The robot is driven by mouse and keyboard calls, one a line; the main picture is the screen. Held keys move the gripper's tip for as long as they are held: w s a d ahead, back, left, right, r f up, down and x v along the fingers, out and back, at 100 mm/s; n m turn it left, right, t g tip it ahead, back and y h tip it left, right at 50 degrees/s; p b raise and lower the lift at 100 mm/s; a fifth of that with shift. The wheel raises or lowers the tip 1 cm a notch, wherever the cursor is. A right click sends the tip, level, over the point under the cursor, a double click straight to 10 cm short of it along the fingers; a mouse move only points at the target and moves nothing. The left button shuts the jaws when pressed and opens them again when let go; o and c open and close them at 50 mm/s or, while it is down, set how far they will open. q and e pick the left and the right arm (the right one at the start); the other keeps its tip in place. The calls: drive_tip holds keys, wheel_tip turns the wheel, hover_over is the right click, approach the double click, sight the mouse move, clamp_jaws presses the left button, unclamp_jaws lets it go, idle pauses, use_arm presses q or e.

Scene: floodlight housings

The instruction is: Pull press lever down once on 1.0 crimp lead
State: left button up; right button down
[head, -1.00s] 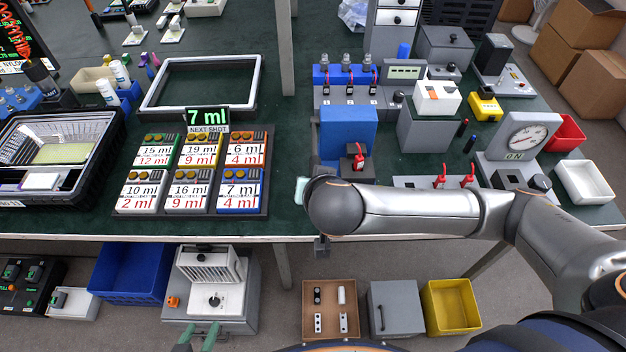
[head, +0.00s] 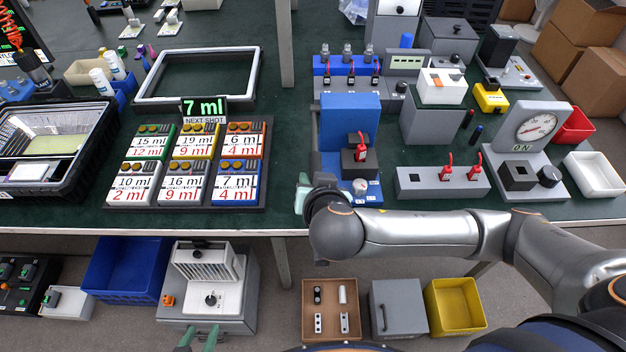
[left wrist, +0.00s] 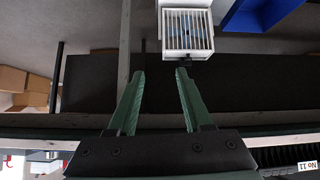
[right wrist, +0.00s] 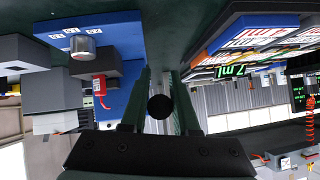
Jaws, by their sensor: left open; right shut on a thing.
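The blue press (head: 348,122) stands on the bench. A dark block with a red lead (head: 361,150) is at its front, and a round silver knob is on its base. These also show upside down in the right wrist view, with the red lead (right wrist: 100,90) left of my fingers. My right gripper (head: 303,190) is at the press's front left. In the right wrist view it is shut on a round black knob (right wrist: 160,106), apparently the press lever's; the lever's bar is mostly hidden. My left gripper (left wrist: 158,73) is open and empty, low before the bench.
A grey box (head: 420,183) with two red leads is right of the press, then a dial gauge (head: 540,128) reading ON. Number cards (head: 190,170) lie left of my right gripper. Bins and a machine (head: 208,285) stand below the bench edge.

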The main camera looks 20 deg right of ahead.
drive_tip(key=shift+s+f+t+b, duration=0.2)
drive_tip(key=shift+f+t+b, duration=0.1)
drive_tip(key=shift+f+b, duration=0.65)
drive_tip(key=shift+f, duration=0.15)
drive_tip(key=shift+f+t+b, duration=0.4)
drive_tip(key=shift+f+b, duration=0.35)
drive_tip(key=shift+b, duration=0.3)
drive_tip(key=c, duration=0.6)
unclamp_jaws()
drive_tip(key=shift+w+d+r, duration=0.1)
drive_tip(key=shift+w+r, duration=0.1)
drive_tip(key=shift+r, duration=0.15)
